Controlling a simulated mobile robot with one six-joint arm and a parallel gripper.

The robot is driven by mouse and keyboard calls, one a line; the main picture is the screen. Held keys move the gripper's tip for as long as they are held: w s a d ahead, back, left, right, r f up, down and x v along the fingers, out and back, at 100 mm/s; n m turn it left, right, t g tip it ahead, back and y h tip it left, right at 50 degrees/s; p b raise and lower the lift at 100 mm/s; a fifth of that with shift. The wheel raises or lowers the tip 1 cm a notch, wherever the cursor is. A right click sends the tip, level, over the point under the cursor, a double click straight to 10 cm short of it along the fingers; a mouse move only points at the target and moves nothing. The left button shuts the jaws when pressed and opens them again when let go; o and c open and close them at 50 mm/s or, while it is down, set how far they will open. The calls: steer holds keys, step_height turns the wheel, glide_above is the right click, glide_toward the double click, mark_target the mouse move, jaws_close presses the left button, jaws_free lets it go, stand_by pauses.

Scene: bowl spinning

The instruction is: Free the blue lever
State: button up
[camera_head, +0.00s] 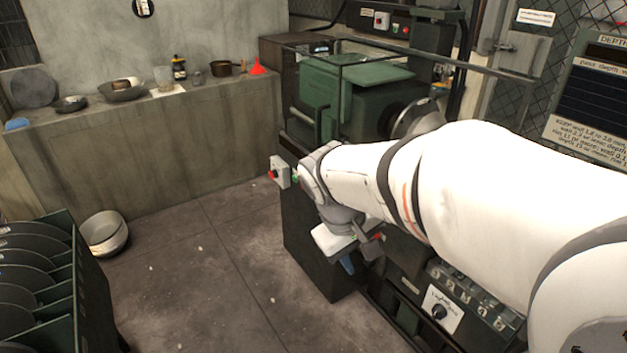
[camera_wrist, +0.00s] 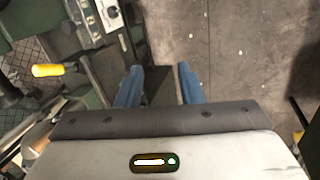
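I cannot make out a blue lever in either view; it may be hidden behind my arm. My gripper (camera_head: 346,264) hangs in front of the machine's lower front in the head view, partly covered by my wrist. In the wrist view, the two blue fingers of my gripper (camera_wrist: 158,82) stand apart with nothing between them. Dark floor and a dark machine edge show beyond them. The green spinning machine (camera_head: 375,80) stands behind my arm. A lever with a yellow handle (camera_wrist: 47,70) is left of my fingers in the wrist view, apart from them.
A white panel with a black knob (camera_head: 440,312) is on the machine's lower front. A button box (camera_head: 280,172) is at its left corner. A rack of dark discs (camera_head: 75,290) stands at the left, with a metal bowl (camera_head: 104,232) on the floor nearby. The middle floor is clear.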

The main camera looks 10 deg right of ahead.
steer(key=w+d+f+n+h+b, duration=0.4)
steer(key=w+d+f+h+b, duration=0.25)
steer(key=w, duration=0.45)
steer(key=w+d+f+n+h+b, duration=0.35)
steer(key=w+d+f+b, duration=0.25)
steer(key=w+f+b, duration=0.4)
steer(key=w+a+f+n+t+h+b, duration=0.1)
steer(key=w+f+n+t+h+b, duration=0.25)
steer(key=w+f, duration=0.45)
steer(key=w+a+f+n+t+h+b, duration=0.25)
steer(key=w+f+b, duration=0.3)
steer(key=w, duration=0.45)
steer(key=shift+n+t+h, duration=0.25)
steer(key=shift+t+h, duration=0.15)
steer(key=b+x, duration=0.1)
steer(key=x, duration=0.7)
steer(key=shift+s+d+f, duration=0.1)
steer(key=shift+s+d, duration=0.05)
jaws_close()
